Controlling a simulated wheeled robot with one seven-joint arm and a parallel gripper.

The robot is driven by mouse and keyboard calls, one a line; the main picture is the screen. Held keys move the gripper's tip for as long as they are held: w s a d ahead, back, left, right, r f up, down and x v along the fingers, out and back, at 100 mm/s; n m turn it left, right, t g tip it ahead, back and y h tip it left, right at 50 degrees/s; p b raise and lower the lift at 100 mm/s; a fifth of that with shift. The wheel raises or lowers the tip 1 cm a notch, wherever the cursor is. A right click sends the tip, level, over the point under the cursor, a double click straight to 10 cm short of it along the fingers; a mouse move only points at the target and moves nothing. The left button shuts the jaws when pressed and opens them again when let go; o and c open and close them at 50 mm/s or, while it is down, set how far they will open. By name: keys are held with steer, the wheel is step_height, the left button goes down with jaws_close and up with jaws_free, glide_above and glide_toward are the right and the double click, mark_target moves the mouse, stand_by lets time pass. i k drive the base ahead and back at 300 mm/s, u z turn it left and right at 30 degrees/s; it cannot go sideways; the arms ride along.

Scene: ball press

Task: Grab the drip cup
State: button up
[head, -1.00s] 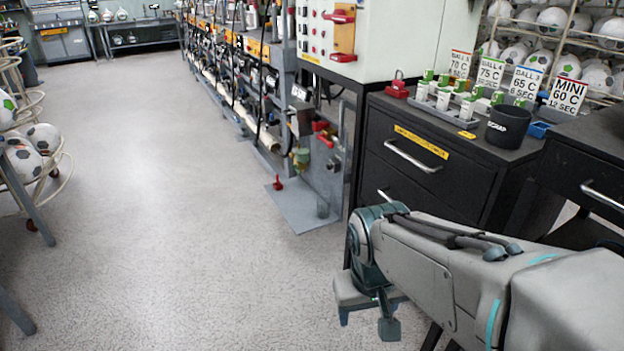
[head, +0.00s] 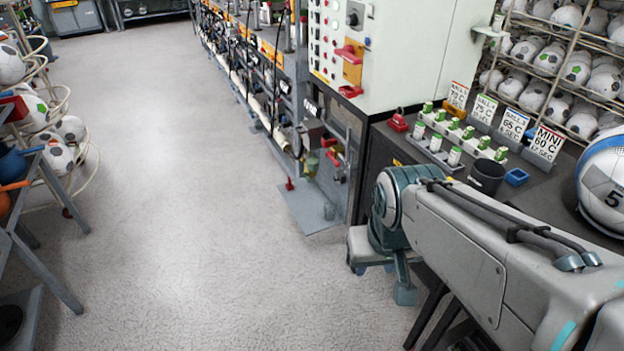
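A small grey cup (head: 329,212), which looks like the drip cup, stands upright on a flat grey base plate (head: 305,207) on the floor. It is at the foot of the press row, below pipes and a valve (head: 331,155). My gripper (head: 382,281) points down, to the right of the cup and nearer to me. Its two fingers look apart, with nothing visible between them. A gap shows between gripper and cup.
A small red object (head: 290,184) is on the plate. Ball racks stand left. The middle floor (head: 170,200) is clear.

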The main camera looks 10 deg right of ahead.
mark_target(330, 207)
steer(key=u, duration=0.65)
steer(key=i, duration=4.2)
steer(key=z, duration=4.7)
